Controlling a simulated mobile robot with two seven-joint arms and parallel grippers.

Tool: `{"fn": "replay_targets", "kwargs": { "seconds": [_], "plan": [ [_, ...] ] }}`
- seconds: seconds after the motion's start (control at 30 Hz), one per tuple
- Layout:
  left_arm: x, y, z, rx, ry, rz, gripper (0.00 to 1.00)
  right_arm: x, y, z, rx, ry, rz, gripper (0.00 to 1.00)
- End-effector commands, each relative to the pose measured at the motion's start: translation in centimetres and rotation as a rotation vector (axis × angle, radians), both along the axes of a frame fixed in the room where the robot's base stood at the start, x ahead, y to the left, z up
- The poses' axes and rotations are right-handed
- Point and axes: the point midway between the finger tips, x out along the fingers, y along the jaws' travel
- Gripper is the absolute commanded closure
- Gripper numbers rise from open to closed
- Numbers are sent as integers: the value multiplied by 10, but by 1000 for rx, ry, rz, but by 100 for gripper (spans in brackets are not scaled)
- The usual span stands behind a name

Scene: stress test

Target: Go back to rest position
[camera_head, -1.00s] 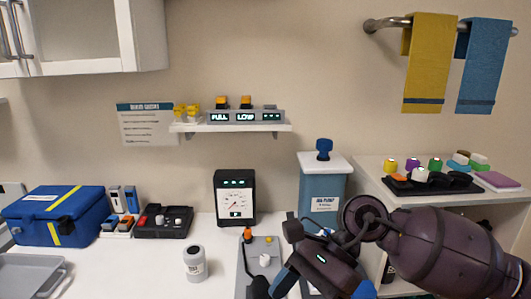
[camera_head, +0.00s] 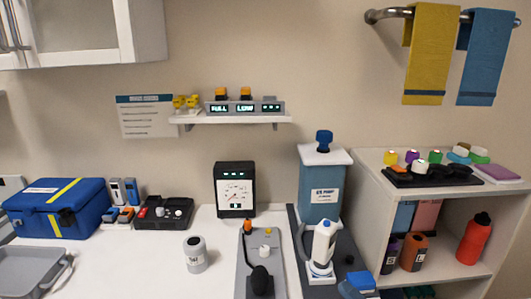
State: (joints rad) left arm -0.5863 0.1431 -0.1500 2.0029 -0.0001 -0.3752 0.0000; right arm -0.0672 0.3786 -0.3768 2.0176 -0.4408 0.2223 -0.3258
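Neither of my grippers is clearly in view, and no arm link shows. A small blue piece (camera_head: 358,285) is at the bottom edge, right of centre, partly cut off; I cannot tell what it is. A white handheld device (camera_head: 322,242) stands upright on a white and blue base (camera_head: 320,272) in front of the blue pump box (camera_head: 320,195). The pump box has a white lid and a blue knob (camera_head: 324,141) on top.
The white counter (camera_head: 150,265) holds a blue case (camera_head: 57,208), a grey tray (camera_head: 28,270), a black gauge (camera_head: 235,190), a white jar (camera_head: 195,254) and a grey panel (camera_head: 278,278). A shelf unit (camera_head: 362,215) at right holds bottles, including a red one (camera_head: 474,239). Towels (camera_head: 430,55) hang above.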

Motion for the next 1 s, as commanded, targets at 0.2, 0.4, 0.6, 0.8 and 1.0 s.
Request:
{"fn": "replay_targets", "kwargs": {
  "seconds": [0.2,0.4,0.6,0.8,1.0],
  "plan": [
    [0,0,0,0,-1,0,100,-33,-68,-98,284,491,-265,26],
    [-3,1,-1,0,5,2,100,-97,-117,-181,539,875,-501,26],
    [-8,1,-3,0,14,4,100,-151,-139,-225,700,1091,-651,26],
    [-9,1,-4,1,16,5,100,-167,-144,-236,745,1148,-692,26],
    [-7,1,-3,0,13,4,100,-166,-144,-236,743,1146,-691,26]
  ]
}}
